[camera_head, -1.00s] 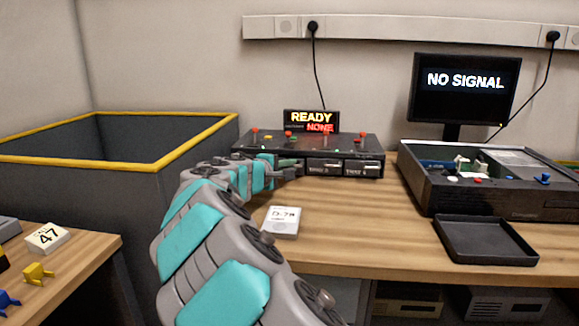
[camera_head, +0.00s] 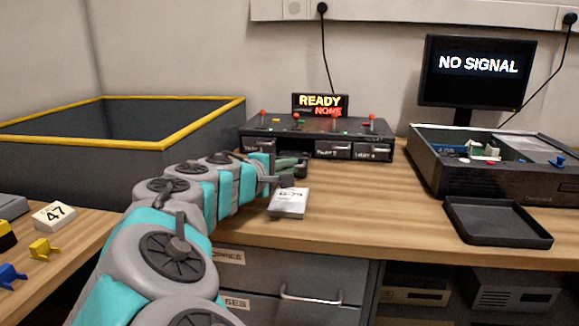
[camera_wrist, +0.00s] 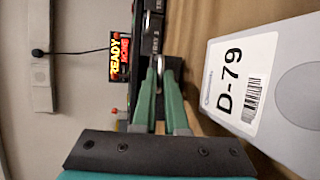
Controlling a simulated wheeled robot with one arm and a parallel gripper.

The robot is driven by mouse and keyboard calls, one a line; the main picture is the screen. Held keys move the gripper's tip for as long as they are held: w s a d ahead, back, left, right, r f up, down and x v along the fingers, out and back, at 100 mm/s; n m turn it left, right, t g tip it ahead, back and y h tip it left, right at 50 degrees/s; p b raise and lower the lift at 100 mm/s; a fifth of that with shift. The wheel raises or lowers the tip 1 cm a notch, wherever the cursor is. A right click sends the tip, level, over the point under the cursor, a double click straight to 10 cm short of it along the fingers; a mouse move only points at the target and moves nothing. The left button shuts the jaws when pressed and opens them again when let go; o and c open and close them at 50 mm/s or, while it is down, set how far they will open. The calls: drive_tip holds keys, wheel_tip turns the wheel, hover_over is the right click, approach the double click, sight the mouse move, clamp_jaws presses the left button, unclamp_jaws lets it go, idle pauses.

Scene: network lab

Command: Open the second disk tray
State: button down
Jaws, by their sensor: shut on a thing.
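The black disk unit (camera_head: 317,130) stands at the back of the desk, with a row of labelled trays along its front. My gripper (camera_head: 290,165) is in front of the second position from the left. In the wrist view its green fingers (camera_wrist: 158,66) are closed together on the small handle of the second tray. A dark block, seemingly that tray (camera_head: 301,164), sticks out from the front near the fingertips. How far it is out is hard to tell, as my fingers partly hide it. The other tray fronts look flush.
A white disk (camera_head: 289,203) labelled D-79 lies on the desk just before the gripper; it also shows in the wrist view (camera_wrist: 285,85). An open computer case (camera_head: 500,170) and an empty black tray (camera_head: 497,222) are to the right. A yellow-rimmed bin (camera_head: 170,140) stands left.

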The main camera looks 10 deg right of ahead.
drive_tip(key=c, duration=1)
unclamp_jaws()
drive_tip(key=shift+o, duration=0.2)
drive_tip(key=shift+a, duration=0.1)
drive_tip(key=v, duration=0.7)
drive_tip(key=shift+s+a+b, duration=0.2)
drive_tip(key=shift+s+b, duration=0.05)
drive_tip(key=shift+b, duration=0.05)
